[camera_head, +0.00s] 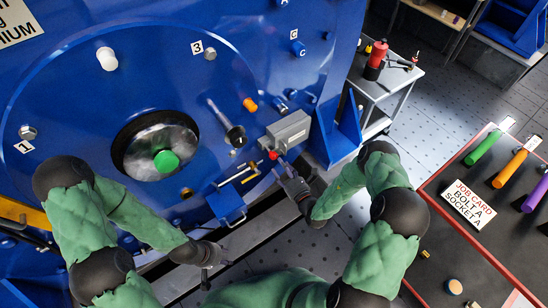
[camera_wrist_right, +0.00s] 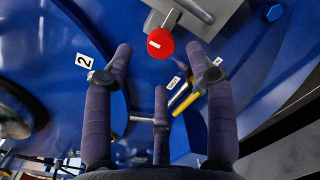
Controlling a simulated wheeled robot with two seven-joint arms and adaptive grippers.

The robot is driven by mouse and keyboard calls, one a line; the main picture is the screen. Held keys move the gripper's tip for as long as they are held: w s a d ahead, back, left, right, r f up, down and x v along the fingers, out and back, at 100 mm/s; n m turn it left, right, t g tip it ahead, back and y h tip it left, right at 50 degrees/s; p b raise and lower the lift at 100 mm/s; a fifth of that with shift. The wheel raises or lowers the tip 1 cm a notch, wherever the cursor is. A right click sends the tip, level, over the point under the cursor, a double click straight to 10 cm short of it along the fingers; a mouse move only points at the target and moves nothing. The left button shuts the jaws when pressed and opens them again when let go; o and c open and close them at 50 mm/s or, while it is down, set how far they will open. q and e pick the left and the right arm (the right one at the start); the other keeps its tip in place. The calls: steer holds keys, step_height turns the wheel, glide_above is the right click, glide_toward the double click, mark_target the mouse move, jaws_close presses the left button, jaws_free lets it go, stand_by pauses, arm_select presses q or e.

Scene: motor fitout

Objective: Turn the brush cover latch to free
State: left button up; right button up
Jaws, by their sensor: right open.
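A grey box (camera_head: 289,131) with a red round knob (camera_head: 273,155) is on the blue motor housing. In the right wrist view the knob (camera_wrist_right: 160,43) shows a white bar on its face, just beyond my fingertips. Which part is the brush cover latch is not clear. Small rods with a yellow part (camera_wrist_right: 182,101) and a small label lie below the knob there. My right gripper (camera_head: 283,170) is open and empty, its fingers (camera_wrist_right: 162,68) spread below the knob, apparently not touching it. My left gripper (camera_head: 207,275) hangs low near the housing's base; its finger opening is unclear.
A blue bracket (camera_head: 228,203) sticks out below the box. A shaft (camera_head: 232,131) and a green-capped hub (camera_head: 165,161) are to the left. A trolley (camera_head: 388,82) and a red-edged bench (camera_head: 475,247) with coloured handles stand right. Floor shows between them.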

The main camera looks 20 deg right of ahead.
mark_target(275, 157)
steer(key=b+x, duration=0.1)
steer(key=x, duration=0.5)
steer(key=shift+w+a+b, duration=0.1)
steer(key=shift+w+b, duration=0.2)
steer(key=shift+b, duration=0.05)
jaws_close()
